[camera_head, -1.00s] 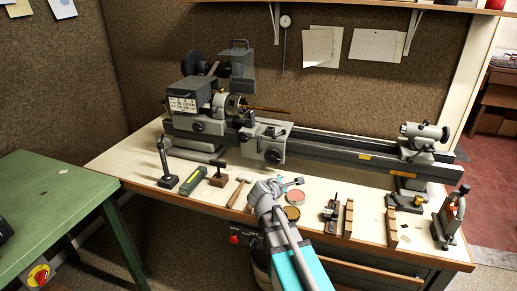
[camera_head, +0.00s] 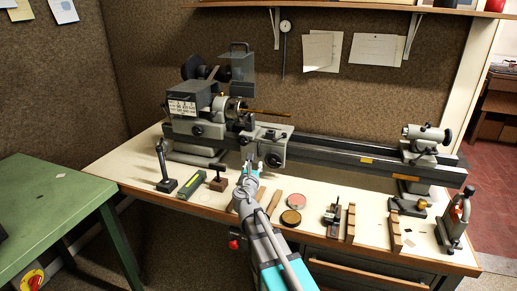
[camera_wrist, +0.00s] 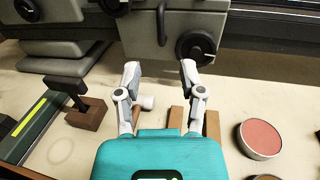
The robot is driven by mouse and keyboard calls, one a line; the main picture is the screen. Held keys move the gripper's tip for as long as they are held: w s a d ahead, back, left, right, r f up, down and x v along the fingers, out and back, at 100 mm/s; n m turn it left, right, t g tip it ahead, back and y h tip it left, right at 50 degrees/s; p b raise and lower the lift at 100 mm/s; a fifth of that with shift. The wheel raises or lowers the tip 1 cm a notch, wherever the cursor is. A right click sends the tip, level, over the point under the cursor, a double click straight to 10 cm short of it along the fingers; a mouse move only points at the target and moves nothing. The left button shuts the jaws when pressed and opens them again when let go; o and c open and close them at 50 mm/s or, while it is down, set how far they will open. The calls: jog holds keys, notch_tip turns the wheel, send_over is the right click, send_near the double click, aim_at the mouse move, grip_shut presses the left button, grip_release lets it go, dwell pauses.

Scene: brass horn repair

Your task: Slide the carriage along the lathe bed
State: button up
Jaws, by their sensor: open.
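The grey carriage (camera_head: 268,140) sits on the left part of the lathe bed (camera_head: 345,157), just right of the headstock (camera_head: 190,112). Its front has a black handwheel (camera_head: 275,160), which also shows in the wrist view (camera_wrist: 196,47) to the right of a dark upright handle (camera_wrist: 161,25). My gripper (camera_head: 251,166) is in front of the carriage, low and left of the handwheel. In the wrist view, my gripper (camera_wrist: 160,75) is open and empty, its fingers pointing at the carriage front below the upright handle. Contact is not visible.
On the bench front lie a dark-levered wooden block (camera_wrist: 87,113), a pale-headed hammer (camera_wrist: 147,102), a red tin (camera_wrist: 260,138) and a brown tin (camera_head: 291,218). The tailstock (camera_head: 420,150) stands at the bed's right end. The bed between carriage and tailstock is clear.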

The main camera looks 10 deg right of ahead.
aim_at(258, 148)
jog(key=shift+w, duration=0.1)
jog(key=x, duration=1.3)
jog(key=shift+w+d, duration=0.15)
jog(key=shift+w, duration=0.15)
grip_shut()
